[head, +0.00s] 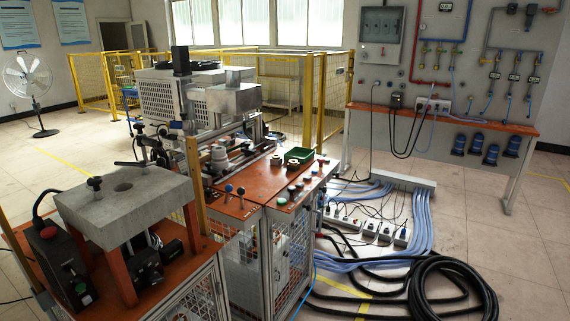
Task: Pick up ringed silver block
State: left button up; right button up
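I cannot clearly make out the ringed silver block at this size. A small pale grey stacked piece (219,157) stands upright on the orange-topped bench (236,207), in front of the machine. Two small pale ring-like pieces, a left one (276,160) and a right one (292,164), sit beside a dark green tray (299,155) on the same bench. I cannot tell whether any of these is the block. Neither of my grippers shows in the head view.
Buttons and knobs (283,201) line the bench's front right. A grey slab on legs (124,203) stands at the near left. A metal machine (183,95) rises behind the bench. Black hoses (440,290) and blue cables (422,225) cover floor at right. A fan (28,78) stands far left.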

aim_at(278, 162)
jog(key=u, duration=0.35)
jog(key=i+l+u, duration=0.5)
jog(key=l, duration=0.15)
jog(key=i+l+u, duration=0.25)
jog(key=k+l, duration=0.1)
